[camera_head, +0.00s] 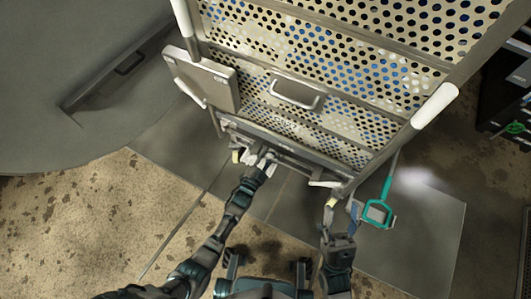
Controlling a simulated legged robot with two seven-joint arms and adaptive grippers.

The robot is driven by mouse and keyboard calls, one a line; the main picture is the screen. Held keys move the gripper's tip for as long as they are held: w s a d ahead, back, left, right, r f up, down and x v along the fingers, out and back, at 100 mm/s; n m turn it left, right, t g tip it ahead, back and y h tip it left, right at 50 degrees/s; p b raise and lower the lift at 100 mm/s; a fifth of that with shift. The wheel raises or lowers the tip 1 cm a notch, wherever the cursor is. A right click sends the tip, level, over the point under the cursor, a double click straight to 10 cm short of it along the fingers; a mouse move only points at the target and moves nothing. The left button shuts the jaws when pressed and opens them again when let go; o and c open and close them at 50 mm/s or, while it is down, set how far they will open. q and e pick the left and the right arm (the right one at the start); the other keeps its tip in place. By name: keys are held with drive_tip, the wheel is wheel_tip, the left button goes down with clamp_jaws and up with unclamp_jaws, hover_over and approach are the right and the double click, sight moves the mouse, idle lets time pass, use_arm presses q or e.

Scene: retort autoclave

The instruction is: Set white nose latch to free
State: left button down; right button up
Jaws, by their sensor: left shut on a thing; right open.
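A perforated metal basket cart (320,75) stands in front of me, with a low front rail beneath its lower edge. My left gripper (266,160) is at this rail, left of its middle, shut on a small pale part that seems to be the white nose latch. The fingers cover most of that part, so its setting cannot be read. My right gripper (340,207) is open and empty, below the cart's right front corner. A short white bar (325,184) sticks out just above it.
A teal-handled tool (378,212) hangs right of my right gripper. A grey panel (203,78) is on the cart's left, and a loop handle (297,94) is on its front. A large grey vessel (60,90) fills the left. Floor plates lie below.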

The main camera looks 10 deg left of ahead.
use_arm(q)
drive_tip(key=shift+s+f, duration=0.2)
drive_tip(key=shift+f, duration=0.35)
drive_tip(key=c, duration=1)
unclamp_jaws()
drive_tip(key=shift+o, duration=0.2)
drive_tip(key=shift+w, duration=0.15)
drive_tip(key=shift+r, duration=0.2)
drive_tip(key=v, duration=1.2)
